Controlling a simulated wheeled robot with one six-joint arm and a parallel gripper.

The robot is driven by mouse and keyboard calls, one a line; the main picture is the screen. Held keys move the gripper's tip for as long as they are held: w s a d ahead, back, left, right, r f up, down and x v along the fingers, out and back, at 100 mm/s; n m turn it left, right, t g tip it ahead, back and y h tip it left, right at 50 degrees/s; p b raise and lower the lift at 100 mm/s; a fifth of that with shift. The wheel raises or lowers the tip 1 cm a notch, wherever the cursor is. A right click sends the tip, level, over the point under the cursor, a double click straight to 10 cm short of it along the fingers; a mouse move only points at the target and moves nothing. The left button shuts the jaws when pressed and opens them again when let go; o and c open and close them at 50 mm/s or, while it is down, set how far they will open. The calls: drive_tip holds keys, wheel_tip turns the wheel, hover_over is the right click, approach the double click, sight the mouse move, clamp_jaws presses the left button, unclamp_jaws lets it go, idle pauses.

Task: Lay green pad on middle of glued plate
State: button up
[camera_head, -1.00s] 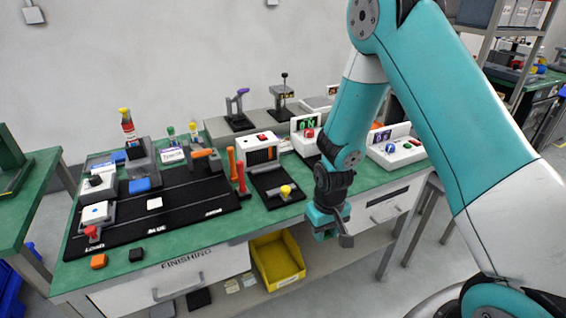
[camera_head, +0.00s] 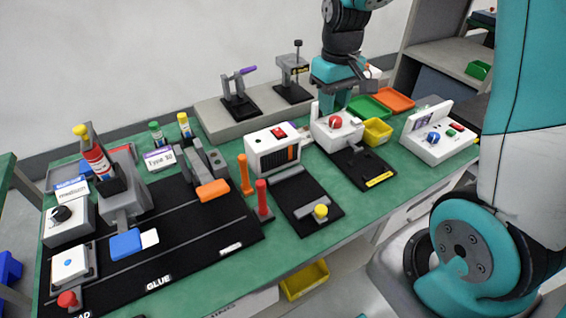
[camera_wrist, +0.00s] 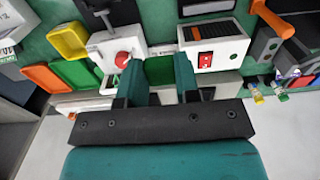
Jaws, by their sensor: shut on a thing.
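My gripper (camera_head: 337,98) is high over the back of the bench, behind the white box with the red button. In the wrist view its two teal fingers (camera_wrist: 159,82) are closed on a small flat green piece, seemingly the green pad (camera_wrist: 159,69). The pad cannot be made out in the head view. A small white plate (camera_head: 150,238) lies on the black mat (camera_head: 190,240) marked GLUE, beside a blue block (camera_head: 125,244). I cannot see glue on it. My gripper is well to the right of and behind this plate.
Orange and red upright handles (camera_head: 263,200) and a white switch box (camera_head: 272,150) stand between mat and gripper. A green tray (camera_head: 368,108), orange tray (camera_head: 396,99) and yellow bin (camera_head: 377,131) are at right.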

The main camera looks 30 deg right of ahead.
sight(323, 174)
wheel_tip(323, 174, down, 20)
drive_tip(key=shift+d+r, duration=0.1)
drive_tip(key=shift+r, duration=0.05)
idle(0.3)
drive_tip(key=o, duration=0.6)
